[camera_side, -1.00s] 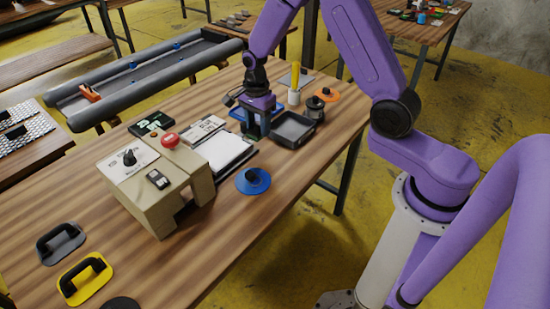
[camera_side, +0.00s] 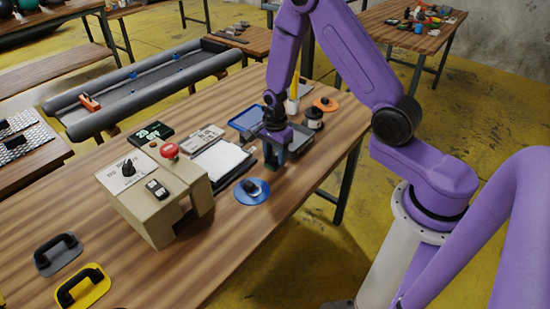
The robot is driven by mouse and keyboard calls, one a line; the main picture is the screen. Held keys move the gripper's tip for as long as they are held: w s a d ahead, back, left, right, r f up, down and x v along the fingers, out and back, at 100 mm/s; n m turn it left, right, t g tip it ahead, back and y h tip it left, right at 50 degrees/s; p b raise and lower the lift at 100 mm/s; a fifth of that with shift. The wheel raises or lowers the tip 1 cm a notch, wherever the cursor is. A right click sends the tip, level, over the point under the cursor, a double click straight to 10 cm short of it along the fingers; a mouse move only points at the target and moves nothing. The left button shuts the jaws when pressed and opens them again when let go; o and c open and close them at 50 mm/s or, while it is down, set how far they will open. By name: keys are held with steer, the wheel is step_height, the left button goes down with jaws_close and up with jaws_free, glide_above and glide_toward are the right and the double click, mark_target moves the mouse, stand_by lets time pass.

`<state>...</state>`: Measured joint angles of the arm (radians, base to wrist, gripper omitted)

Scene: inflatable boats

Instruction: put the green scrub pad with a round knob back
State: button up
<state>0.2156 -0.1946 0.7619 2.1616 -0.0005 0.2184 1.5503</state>
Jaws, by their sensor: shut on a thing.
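My gripper (camera_side: 275,160) points down over the table, in front of the dark grey tray (camera_side: 308,138) and to the upper right of the blue round pad. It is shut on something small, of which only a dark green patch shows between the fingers. This looks like the green scrub pad (camera_side: 274,154), but its round knob and most of its shape are hidden by the fingers. I cannot tell whether it touches the table.
A blue round pad (camera_side: 243,196) with a dark knob lies nearby. An orange pad (camera_side: 331,106), grey pad (camera_side: 45,265) and yellow pad (camera_side: 96,291) lie farther off.

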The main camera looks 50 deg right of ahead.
steer(key=shift+f, duration=0.7)
steer(key=shift+f, duration=0.1)
steer(key=o, duration=0.9)
